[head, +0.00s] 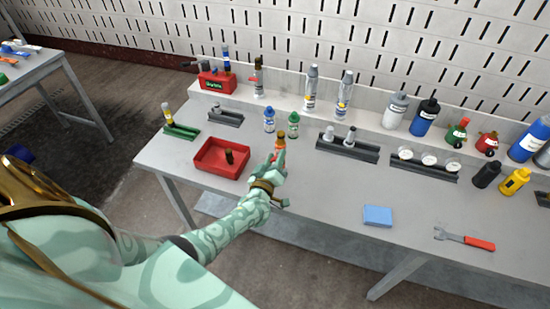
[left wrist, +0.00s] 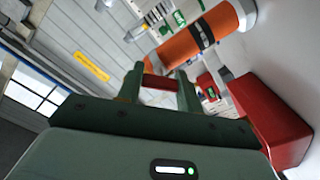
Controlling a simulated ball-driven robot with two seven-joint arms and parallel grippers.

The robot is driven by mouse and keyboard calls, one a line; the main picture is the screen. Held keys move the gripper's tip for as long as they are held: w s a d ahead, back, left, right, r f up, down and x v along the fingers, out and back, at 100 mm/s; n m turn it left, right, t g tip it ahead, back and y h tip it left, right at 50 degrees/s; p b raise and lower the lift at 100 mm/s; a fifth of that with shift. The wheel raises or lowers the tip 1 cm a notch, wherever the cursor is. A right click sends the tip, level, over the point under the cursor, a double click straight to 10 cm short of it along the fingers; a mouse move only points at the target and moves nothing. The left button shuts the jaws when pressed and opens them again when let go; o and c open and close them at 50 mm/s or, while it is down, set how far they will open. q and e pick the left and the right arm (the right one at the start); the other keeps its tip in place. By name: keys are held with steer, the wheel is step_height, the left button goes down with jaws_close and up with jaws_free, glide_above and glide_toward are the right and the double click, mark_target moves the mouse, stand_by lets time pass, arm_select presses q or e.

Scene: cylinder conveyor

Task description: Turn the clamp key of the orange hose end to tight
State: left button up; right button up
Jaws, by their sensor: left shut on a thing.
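An orange cylinder (left wrist: 200,35) with a black band and grey ends lies slanted across the top right of the left wrist view, beyond my fingers. In the head view a small orange thing with a dark top (head: 280,143) stands just past my left gripper (head: 277,164). I cannot tell whether it is the same thing. In the left wrist view my left gripper (left wrist: 160,85) is shut on a small red piece (left wrist: 161,82) between its fingertips. I cannot tell whether this is the clamp key, nor how it is turned. My right gripper is out of view.
A red tray (head: 204,168) holding a dark cylinder (head: 229,156) is left of my left gripper. A blue block (head: 377,215) and a wrench (head: 464,238) lie near the front, with bare table between.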

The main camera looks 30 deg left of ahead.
arm_select(q)
steer(key=m, duration=0.4)
steer(key=shift+f+m, duration=0.1)
steer(key=shift+m, duration=2.1)
steer(key=o, duration=1)
steer(key=shift+s+d+p, duration=0.1)
steer(key=shift+s+p, duration=0.2)
steer(key=shift+p, duration=0.1)
steer(key=p+v, duration=0.3)
steer(key=v, duration=1.2)
steer(key=shift+s+d, duration=0.2)
steer(key=shift+s, duration=0.1)
